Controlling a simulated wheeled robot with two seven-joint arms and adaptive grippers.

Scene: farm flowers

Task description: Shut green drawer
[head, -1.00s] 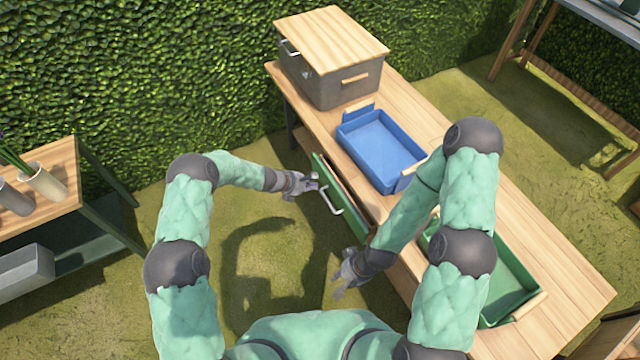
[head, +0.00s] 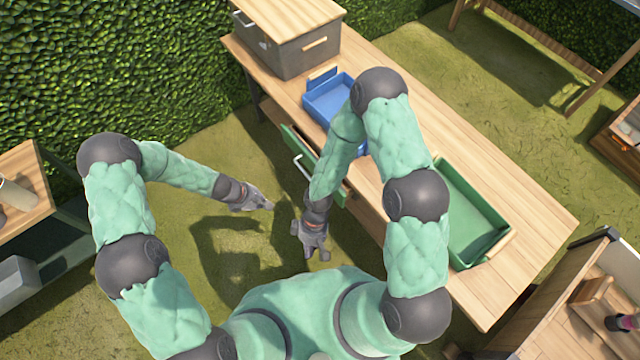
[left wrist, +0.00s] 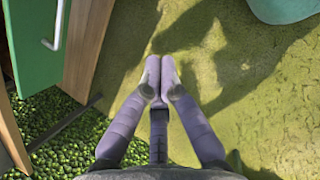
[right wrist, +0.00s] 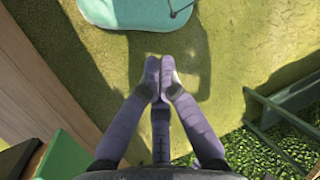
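The green drawer (head: 297,143) is in the side of the wooden table. Its front stands out from the table, so it is at least partly open. Its pale handle (head: 303,168) faces me. My right arm hides part of the front. In the left wrist view the drawer front (left wrist: 35,55) and handle (left wrist: 57,25) are at upper left. My right gripper (head: 316,254) is shut and empty, below the drawer in the head view. The right wrist view shows a green panel (right wrist: 65,157), probably the drawer front.
The table (head: 440,118) carries a blue tray (head: 335,97), a green tray (head: 470,210) and a grey box (head: 290,55) with a wooden lid. Another bench (head: 25,190) stands at left, and a wooden unit (head: 560,325) at lower right. Grass between them is open.

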